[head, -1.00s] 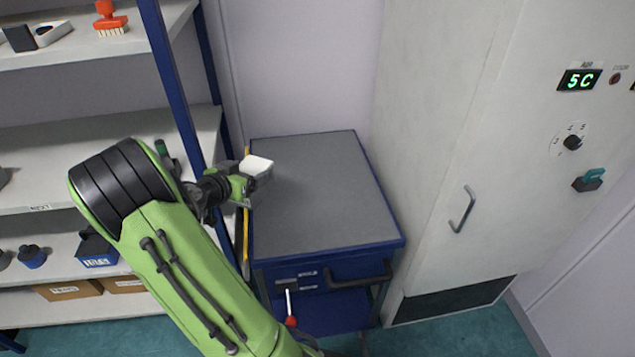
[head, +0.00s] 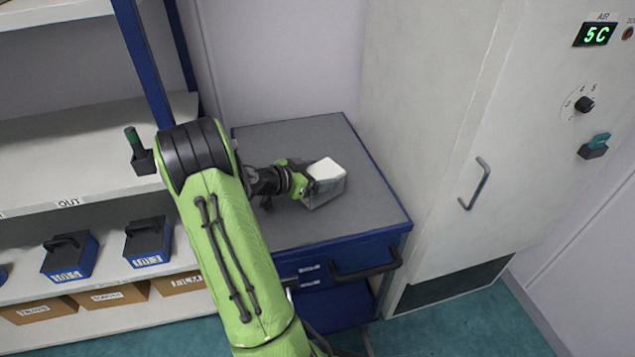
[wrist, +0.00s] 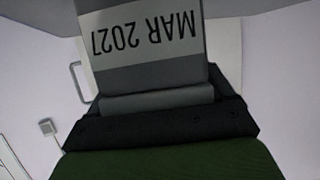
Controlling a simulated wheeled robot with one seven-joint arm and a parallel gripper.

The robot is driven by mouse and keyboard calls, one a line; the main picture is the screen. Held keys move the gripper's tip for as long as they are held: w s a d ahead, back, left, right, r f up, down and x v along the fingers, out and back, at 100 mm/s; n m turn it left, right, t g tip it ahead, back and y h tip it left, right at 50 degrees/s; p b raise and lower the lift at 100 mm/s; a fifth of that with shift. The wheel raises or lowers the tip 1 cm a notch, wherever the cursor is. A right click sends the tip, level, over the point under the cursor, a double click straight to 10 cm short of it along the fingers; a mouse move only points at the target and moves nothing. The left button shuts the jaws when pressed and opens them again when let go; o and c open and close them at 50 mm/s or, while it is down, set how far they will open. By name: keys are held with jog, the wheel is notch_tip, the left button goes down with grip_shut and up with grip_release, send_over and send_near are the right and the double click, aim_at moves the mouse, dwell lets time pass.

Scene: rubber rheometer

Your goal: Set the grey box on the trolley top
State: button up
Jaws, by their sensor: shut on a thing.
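The grey box (head: 326,184) has a pale top and is held in my gripper (head: 306,182) over the trolley top (head: 370,206). I cannot tell from the head view whether its underside touches the surface. In the wrist view the box (wrist: 150,75) fills the space in front of my gripper (wrist: 158,100) and shows a white label reading MAR 2027, upside down. The trolley top is a flat grey surface with a blue edge, and nothing else is seen on it. My gripper hides the left side of the box.
A tall pale cabinet (head: 450,110) with a handle and dials stands right of the trolley. Shelving with a blue upright (head: 143,60) stands at left, holding blue-black weights (head: 147,242) and cardboard boxes (head: 112,296). The trolley's dark handle (head: 365,270) faces front.

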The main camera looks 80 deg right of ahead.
jog(key=shift+f, duration=0.95)
jog(key=shift+f+b, duration=0.1)
jog(key=shift+b, duration=0.2)
jog(key=o, duration=1.3)
jog(key=shift+o, duration=0.2)
